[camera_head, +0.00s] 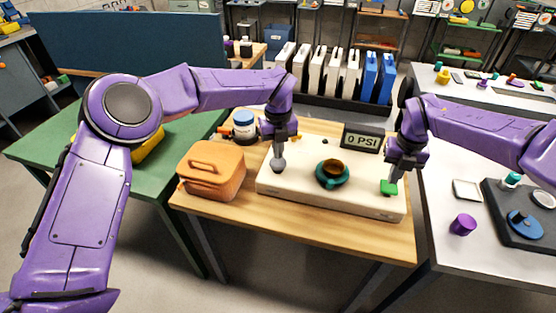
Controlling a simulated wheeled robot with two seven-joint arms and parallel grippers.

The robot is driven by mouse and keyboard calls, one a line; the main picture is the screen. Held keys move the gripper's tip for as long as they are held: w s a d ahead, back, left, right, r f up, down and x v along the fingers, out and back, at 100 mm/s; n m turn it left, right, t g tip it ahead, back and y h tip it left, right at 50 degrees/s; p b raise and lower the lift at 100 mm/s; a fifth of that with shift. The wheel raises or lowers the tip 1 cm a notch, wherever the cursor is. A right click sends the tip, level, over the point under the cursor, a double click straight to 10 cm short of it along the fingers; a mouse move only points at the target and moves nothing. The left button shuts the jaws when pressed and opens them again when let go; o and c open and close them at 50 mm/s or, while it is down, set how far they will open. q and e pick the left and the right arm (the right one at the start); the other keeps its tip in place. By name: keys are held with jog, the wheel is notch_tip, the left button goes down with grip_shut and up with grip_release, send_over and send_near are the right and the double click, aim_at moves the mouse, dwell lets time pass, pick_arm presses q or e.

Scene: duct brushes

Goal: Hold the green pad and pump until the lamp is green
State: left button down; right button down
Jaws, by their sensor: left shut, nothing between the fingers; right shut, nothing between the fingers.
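A white pump panel (300,188) lies on the wooden table. The green pad (389,189) is at its right end. My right gripper (392,178) is shut, pointing down directly over the pad; I cannot tell whether it touches. A grey round-ended knob (279,165) stands at the panel's left. My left gripper (279,150) is shut and empty, pointing down just above or against this knob. A teal ring with a dark amber centre (332,172) sits mid-panel. A display (361,139) reads 0 PSI. No lit green lamp can be made out.
A rack of white and blue upright pieces (335,72) is at the back. A white table (445,245) with a purple cup (463,224) is at right.

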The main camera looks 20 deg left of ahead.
jog(key=shift+f, duration=1.25)
pick_arm(q)
jog(key=shift+f, duration=1.55)
jog(key=shift+r, duration=1.15)
jog(key=shift+f, duration=0.1)
